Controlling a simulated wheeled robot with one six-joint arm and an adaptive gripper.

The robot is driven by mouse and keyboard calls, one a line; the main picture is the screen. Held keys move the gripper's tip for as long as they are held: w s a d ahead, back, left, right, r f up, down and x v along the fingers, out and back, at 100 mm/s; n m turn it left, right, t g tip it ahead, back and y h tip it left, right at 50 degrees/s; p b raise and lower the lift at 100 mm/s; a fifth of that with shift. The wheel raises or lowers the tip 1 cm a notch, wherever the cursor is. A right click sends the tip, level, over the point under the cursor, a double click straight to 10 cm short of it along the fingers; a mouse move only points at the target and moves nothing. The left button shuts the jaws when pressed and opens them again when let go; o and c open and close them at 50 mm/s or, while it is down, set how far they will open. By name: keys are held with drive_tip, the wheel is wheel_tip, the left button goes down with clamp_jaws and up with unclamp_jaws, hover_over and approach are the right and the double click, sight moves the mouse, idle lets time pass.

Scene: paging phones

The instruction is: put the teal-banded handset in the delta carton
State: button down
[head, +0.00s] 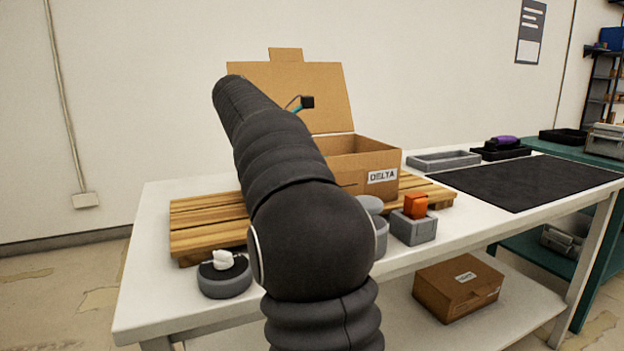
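The delta carton (375,162) is an open cardboard box with its lid raised at the back and a white "DELTA" label on its front. It stands on a wooden pallet on the white table. A small black block with a teal piece (306,103) shows beside my arm, in front of the raised lid. It looks like one end of the teal-banded handset, with the rest hidden behind my arm. My arm also covers the left part of the carton. My gripper is hidden behind my arm, so its hold cannot be seen.
The wooden pallet (208,217) lies under the carton. A round dark base with a white item (223,276), grey containers (413,228) and an orange block (415,205) line the front. A grey tray (443,161), a purple handset (503,142) and a black mat (535,182) lie right.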

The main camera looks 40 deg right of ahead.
drive_tip(key=shift+f, duration=0.5)
drive_tip(key=c, duration=0.7)
unclamp_jaws()
drive_tip(key=shift+f, duration=0.1)
drive_tip(key=shift+c, duration=0.2)
drive_tip(key=shift+a+r, duration=0.15)
drive_tip(key=shift+r, duration=0.15)
drive_tip(key=p+v, duration=0.3)
drive_tip(key=v, duration=0.7)
drive_tip(key=shift+p+v, duration=0.35)
drive_tip(key=shift+v, duration=0.4)
drive_tip(key=shift+w+a, duration=0.1)
